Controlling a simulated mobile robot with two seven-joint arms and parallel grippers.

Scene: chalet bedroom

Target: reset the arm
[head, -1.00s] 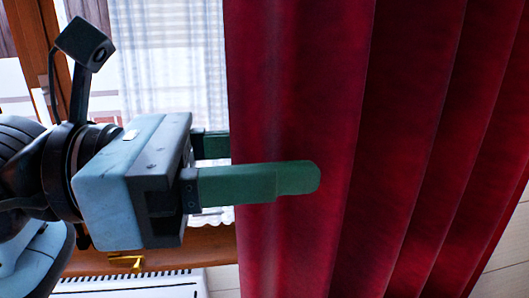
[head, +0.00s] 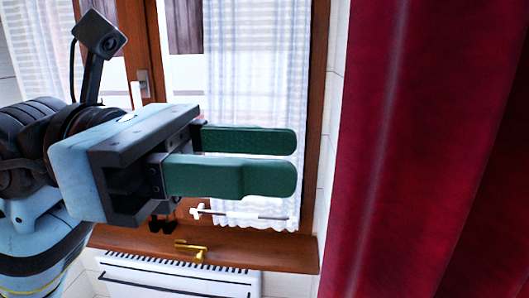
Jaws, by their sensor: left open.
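My left gripper (head: 295,158) reaches in from the left of the head view, in front of the window. Its two green fingers point right and are apart, with nothing between them. The fingertips are clear of the red curtain (head: 405,150), which hangs at the right. My right gripper does not show.
A wooden-framed window (head: 318,90) with a white sheer curtain (head: 255,75) stands behind the gripper. A wooden sill (head: 280,250) with a small gold-coloured object (head: 190,246) runs below it. A white radiator (head: 180,278) is under the sill.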

